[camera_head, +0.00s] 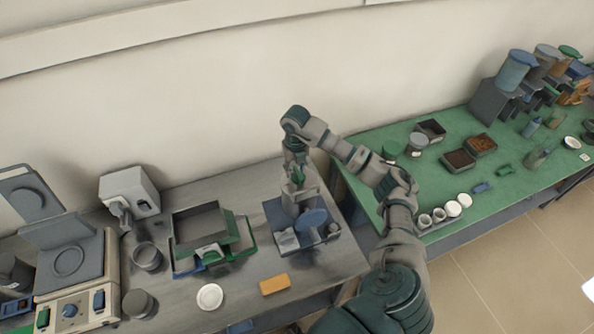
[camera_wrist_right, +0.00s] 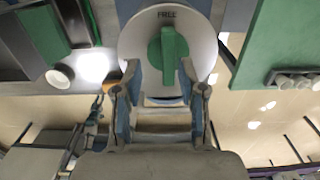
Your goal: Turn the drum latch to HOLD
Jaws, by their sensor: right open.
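The drum latch is a green bar (camera_wrist_right: 168,55) on a pale round dial (camera_wrist_right: 136,42) in the right wrist view. The bar stands upright, its upper end pointing at the word FREE. No HOLD mark can be made out. My right gripper (camera_wrist_right: 160,95) is open below the bar, a finger at each side of its lower end; I cannot tell whether they touch it. In the head view my right gripper (camera_head: 296,160) reaches down to the grey drum device (camera_head: 299,203), where a bit of green shows. My left gripper is not in view.
The device stands on a dark blue base (camera_head: 275,213) on the grey bench (camera_head: 240,285). A dark open tray (camera_head: 200,222) is to its left, a white dish (camera_head: 210,297) and an orange block (camera_head: 274,285) in front. A green bench (camera_head: 400,190) is to the right.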

